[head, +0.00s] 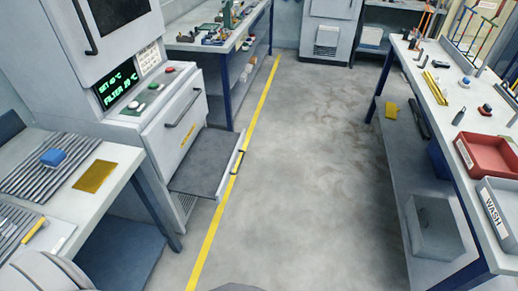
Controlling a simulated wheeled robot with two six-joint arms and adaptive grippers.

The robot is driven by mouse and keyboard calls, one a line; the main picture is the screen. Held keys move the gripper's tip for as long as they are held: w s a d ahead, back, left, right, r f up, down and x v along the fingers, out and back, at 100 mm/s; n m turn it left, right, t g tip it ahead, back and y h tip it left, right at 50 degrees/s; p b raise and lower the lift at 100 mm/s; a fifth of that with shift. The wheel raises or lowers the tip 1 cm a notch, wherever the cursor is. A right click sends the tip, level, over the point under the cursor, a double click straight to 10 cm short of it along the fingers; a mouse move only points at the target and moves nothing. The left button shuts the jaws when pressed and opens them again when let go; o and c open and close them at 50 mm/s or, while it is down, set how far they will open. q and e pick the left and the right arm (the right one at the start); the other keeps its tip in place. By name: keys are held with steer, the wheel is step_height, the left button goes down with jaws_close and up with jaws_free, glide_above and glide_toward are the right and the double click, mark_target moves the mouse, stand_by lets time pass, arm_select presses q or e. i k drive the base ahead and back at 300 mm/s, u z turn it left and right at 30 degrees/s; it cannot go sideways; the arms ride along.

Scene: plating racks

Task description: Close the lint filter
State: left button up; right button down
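A flat grey drawer (205,160), which looks like the lint filter, is pulled out from the lower front of the white machine (165,130) on the left. Its front panel with a dark handle (239,152) sticks out over the floor beside the yellow line. Above it is a closed white panel with its own dark handle (184,108) and a yellow label. Neither of my grippers is in view. Grey rounded parts at the bottom edge look like my own body.
A long bench (440,113) with red (485,155) and grey bins runs along the right. The floor (300,180) between is clear.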

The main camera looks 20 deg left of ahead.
mark_target(206, 171)
steer(key=u, duration=0.2)
steer(key=i, duration=1.05)
steer(key=u, duration=1.2)
steer(key=i, duration=0.75)
steer(key=u, duration=0.65)
